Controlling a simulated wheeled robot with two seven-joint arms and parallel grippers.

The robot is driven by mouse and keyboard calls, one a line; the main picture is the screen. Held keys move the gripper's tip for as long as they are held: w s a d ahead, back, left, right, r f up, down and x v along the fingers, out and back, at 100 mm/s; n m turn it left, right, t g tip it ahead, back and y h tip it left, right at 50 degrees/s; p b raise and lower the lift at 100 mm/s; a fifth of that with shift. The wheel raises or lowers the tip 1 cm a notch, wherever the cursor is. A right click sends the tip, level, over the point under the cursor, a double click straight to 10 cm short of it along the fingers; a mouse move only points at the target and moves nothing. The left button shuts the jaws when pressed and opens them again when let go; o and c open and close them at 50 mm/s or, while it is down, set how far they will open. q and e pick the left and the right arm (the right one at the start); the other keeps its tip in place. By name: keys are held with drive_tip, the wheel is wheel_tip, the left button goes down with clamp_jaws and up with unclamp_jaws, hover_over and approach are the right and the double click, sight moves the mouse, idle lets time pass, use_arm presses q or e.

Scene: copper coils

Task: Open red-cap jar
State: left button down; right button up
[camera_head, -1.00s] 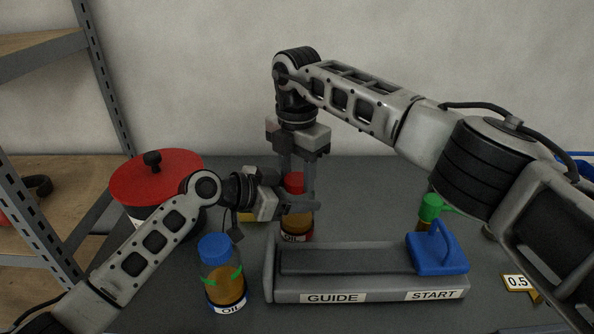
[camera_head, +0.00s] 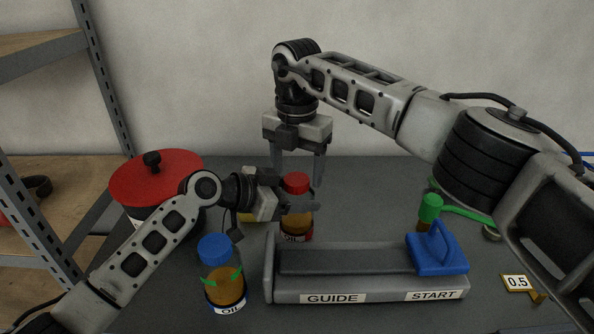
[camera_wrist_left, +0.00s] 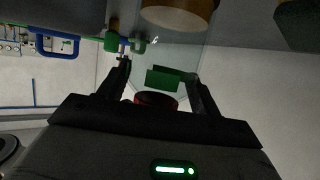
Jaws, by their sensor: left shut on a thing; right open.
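The red-cap jar stands upright on the table, with amber contents (camera_head: 296,228) and a label low on its side. Its red cap (camera_head: 297,182) sits at the top of the jar; whether it is loose cannot be told. My left gripper (camera_head: 298,198) is shut on the jar from the left, below the cap. In the left wrist view, the clear jar with a green band (camera_wrist_left: 168,78) is between my left fingers, and the cap (camera_wrist_left: 155,99) shows dark red. My right gripper (camera_head: 297,174) points down from above, open, with its fingers apart on either side of the cap.
A blue-cap oil jar (camera_head: 222,285) stands in front of my left arm. A grey guide rail (camera_head: 350,285) with a blue handled block (camera_head: 437,252) lies in front right. A red-lidded pot (camera_head: 155,180) is behind left. A green-topped item (camera_head: 430,207) stands right.

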wheel_tip(320, 180, up, 3)
drive_tip(key=shift+f, duration=0.15)
drive_tip(key=shift+r, duration=0.3)
drive_tip(key=shift+c, duration=1.3)
drive_tip(key=shift+r+n, duration=0.5)
drive_tip(key=shift+r, duration=1.1)
drive_tip(key=shift+f, duration=3.9)
drive_tip(key=shift+c, duration=0.4)
drive_tip(key=c, duration=0.7)
drive_tip(key=o, duration=1.1)
drive_tip(key=shift+c, duration=0.2)
drive_tip(key=shift+r, duration=0.1)
